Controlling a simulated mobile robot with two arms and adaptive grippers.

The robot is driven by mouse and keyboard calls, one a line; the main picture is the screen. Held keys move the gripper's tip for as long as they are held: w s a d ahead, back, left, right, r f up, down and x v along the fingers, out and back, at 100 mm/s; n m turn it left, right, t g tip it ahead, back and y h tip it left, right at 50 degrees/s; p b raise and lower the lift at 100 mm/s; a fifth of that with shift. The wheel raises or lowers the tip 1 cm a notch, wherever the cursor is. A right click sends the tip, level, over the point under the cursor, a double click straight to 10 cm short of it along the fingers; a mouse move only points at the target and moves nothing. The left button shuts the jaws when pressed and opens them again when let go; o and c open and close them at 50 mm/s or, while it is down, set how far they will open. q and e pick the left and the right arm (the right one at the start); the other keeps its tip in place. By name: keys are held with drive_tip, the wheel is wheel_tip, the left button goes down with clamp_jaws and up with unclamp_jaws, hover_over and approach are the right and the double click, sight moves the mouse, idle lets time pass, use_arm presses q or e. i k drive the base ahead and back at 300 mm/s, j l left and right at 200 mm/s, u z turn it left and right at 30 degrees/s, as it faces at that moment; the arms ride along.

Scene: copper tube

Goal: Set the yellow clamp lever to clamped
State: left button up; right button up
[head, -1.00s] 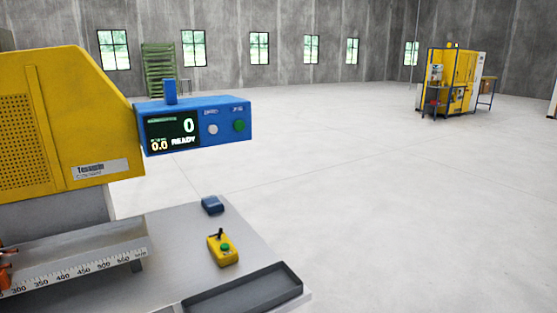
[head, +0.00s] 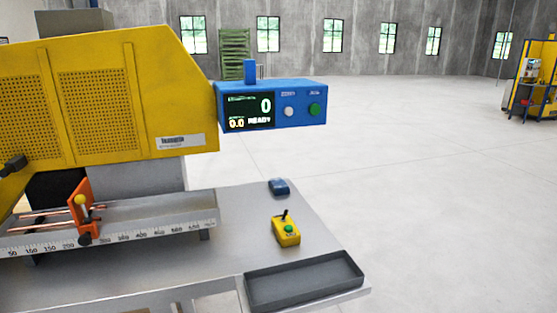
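A yellow control box (head: 286,234) sits on the grey machine table, right of the ruled rail. It has a green button (head: 289,229) and a short black lever (head: 284,215) on top, which stands up and leans slightly. I cannot tell which setting it marks. An orange bracket (head: 82,212) with a yellow ball knob (head: 80,200) stands at the ruled rail on the left, by thin copper tubes (head: 40,222). I cannot tell if this knob belongs to the clamp. Neither of my grippers shows in the head view.
The yellow machine housing (head: 100,100) carries a blue panel (head: 272,106) reading 0, 0.0 and READY. A dark empty tray (head: 305,282) lies at the table's front right. A small blue object (head: 279,187) sits behind the control box. Open floor lies to the right.

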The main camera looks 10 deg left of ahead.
sight(80, 200)
drive_tip(key=j+u, duration=0.1)
drive_tip(key=u, duration=0.7)
drive_tip(key=j+u, duration=0.15)
drive_tip(key=u, duration=0.6)
drive_tip(key=i+j, duration=0.05)
